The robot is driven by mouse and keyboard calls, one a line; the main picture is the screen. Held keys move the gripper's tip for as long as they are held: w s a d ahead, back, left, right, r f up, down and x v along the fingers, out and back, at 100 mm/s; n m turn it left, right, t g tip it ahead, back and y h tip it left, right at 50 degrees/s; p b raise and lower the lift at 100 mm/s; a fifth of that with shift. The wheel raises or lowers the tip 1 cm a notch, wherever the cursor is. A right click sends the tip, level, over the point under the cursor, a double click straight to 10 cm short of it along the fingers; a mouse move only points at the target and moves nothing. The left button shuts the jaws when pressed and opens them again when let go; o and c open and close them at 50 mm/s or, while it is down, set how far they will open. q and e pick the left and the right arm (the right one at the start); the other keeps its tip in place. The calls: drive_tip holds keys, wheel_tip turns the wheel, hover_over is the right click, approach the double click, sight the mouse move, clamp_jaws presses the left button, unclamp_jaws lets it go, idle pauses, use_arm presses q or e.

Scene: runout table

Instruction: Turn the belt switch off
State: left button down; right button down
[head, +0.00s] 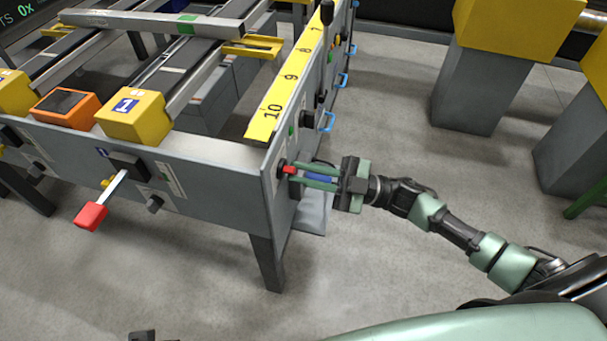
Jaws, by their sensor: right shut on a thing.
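A small red switch knob (289,169) sits on a dark round base on the grey end panel of the table, below the yellow number strip. I take it to be the belt switch; any on/off marking on it is too small to read. My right gripper (296,175) reaches in from the right, its green fingers closed on the red knob. The fingers partly hide the knob, so its exact angle cannot be told. Only a dark part, probably of my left gripper (142,336), shows at the bottom edge; its fingers are out of frame.
A lever with a red handle (91,216) sticks out from the table's front panel. Blue handles (327,121) and black levers line the right side.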

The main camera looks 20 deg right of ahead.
drive_tip(key=shift+w+n+g, duration=0.1)
drive_tip(key=shift+n+g, duration=0.5)
drive_tip(key=shift+n, duration=0.8)
drive_tip(key=c, duration=1.4)
unclamp_jaws()
drive_tip(key=shift+c, duration=0.2)
drive_tip(key=v, duration=0.8)
drive_tip(key=shift+r, duration=0.15)
